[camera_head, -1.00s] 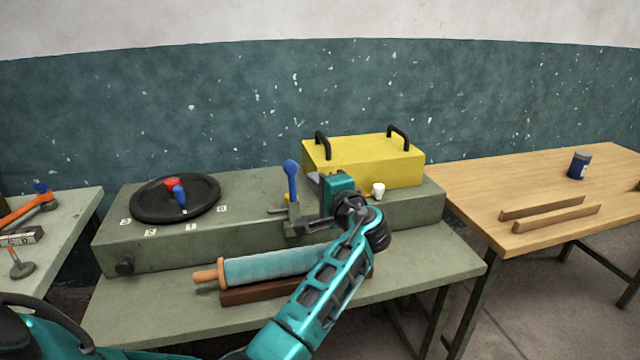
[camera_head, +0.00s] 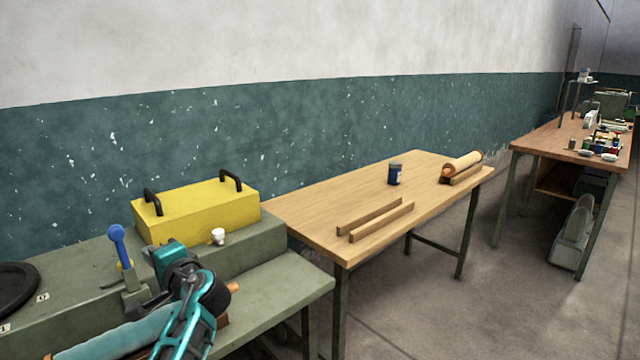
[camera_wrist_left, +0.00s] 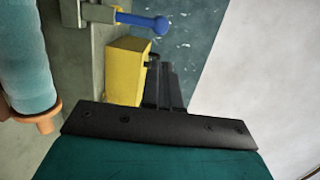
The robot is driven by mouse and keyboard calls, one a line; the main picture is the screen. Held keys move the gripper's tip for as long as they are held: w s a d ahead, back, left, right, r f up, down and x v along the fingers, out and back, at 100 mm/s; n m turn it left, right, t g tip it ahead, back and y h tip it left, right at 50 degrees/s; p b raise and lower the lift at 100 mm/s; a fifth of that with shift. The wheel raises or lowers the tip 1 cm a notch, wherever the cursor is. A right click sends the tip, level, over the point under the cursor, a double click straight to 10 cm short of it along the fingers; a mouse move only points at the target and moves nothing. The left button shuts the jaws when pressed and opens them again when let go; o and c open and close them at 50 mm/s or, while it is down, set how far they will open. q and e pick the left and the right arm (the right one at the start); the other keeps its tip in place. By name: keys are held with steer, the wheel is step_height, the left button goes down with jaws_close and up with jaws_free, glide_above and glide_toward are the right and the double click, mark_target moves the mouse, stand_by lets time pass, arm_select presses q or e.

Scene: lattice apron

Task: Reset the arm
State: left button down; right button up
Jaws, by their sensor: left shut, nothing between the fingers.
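My left arm comes up from the bottom of the head view, over the front of the green bench. Its left gripper (camera_head: 146,306) is near the base of a blue-knobbed lever (camera_head: 117,234) and appears apart from it. In the left wrist view the dark fingers (camera_wrist_left: 166,88) are together, with nothing between them. The lever also shows in the wrist view (camera_wrist_left: 145,22), beyond the fingers. My right gripper is not in view.
A teal-covered roller (camera_head: 100,344) lies below my arm. The wooden table (camera_head: 310,212) holds two wood strips, a blue can (camera_head: 394,174) and another roller (camera_head: 462,164).

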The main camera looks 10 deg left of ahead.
arm_select(q)
steer(key=s+d+f+m+t+h, duration=0.1)
steer(key=s+d+f+h, duration=0.3)
steer(key=f, duration=0.5)
steer(key=s+d+f+t+h, duration=0.1)
steer(key=s+d+f+h, duration=0.35)
steer(key=f, duration=0.55)
steer(key=s+d+f+n+h, duration=0.2)
steer(key=s+d, duration=0.4)
steer(key=s, duration=0.3)
steer(key=s+d+f+n+h, duration=0.2)
steer(key=s+d+f+h, duration=0.2)
steer(key=s, duration=0.6)
steer(key=shift+d+f+n+h, duration=0.2)
steer(key=shift+d+n+h, duration=0.2)
steer(key=shift+d+h, duration=0.5)
